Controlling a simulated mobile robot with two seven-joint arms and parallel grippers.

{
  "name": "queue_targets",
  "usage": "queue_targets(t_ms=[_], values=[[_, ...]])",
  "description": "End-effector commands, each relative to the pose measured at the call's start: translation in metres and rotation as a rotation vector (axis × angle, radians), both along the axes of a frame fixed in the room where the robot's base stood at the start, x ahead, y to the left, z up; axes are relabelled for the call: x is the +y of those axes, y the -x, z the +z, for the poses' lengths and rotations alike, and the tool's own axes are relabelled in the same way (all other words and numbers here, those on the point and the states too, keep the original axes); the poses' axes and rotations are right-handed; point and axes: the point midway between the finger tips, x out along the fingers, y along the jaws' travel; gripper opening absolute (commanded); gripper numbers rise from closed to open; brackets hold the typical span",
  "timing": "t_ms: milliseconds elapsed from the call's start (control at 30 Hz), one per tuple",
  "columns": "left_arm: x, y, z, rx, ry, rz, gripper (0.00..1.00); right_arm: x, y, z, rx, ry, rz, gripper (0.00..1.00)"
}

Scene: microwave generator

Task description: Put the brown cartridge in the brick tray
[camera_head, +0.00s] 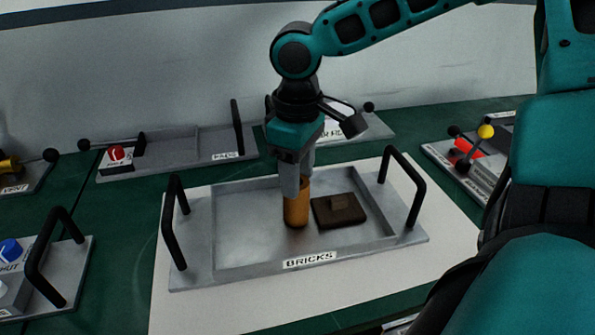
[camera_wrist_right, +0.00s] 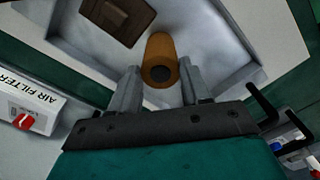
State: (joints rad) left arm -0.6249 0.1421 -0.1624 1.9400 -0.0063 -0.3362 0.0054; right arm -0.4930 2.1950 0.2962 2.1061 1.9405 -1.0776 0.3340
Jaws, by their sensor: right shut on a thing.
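The brown cartridge (camera_head: 296,212), an orange-brown cylinder, stands upright inside the brick tray (camera_head: 240,246), a grey metal tray labelled BRICKS with black handles at both ends. My right gripper (camera_head: 295,188) points down from above and is shut on the cartridge's upper part. In the right wrist view the cartridge (camera_wrist_right: 161,55) shows between the two fingers of my right gripper (camera_wrist_right: 161,88), over the tray. Its lower end appears at or very close to the tray floor; I cannot tell if it touches. My left gripper is not in view.
A dark brown block (camera_head: 338,210) lies in the tray just right of the cartridge. The tray's left part is clear. Its handles (camera_head: 172,228) stand up at the ends. A grey PADS tray (camera_head: 180,152) is behind left, and a panel with a yellow-knobbed lever (camera_head: 486,131) is at right.

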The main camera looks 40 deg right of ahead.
Motion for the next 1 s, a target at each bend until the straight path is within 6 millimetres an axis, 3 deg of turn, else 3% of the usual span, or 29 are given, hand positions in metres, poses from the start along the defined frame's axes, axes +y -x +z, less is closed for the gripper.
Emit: queue_targets(t_ms=[133, 167, 400, 733, 1000], values=[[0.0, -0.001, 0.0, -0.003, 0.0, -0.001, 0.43, 0.0, 0.0, -0.003, 0.0, -0.001, 0.0, 0.0], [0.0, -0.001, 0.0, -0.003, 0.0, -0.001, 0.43, 0.0, 0.0, -0.002, 0.0, 0.0, 0.0, 0.49], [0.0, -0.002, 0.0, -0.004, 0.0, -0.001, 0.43, 0.0, 0.0, -0.002, 0.0, -0.001, 0.0, 0.71], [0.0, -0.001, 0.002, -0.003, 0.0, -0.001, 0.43, 0.0, -0.001, 0.004, -0.002, -0.001, 0.0, 0.72], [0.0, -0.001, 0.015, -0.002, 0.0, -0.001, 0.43, 0.0, -0.001, 0.055, -0.007, -0.001, 0.0, 0.72]])
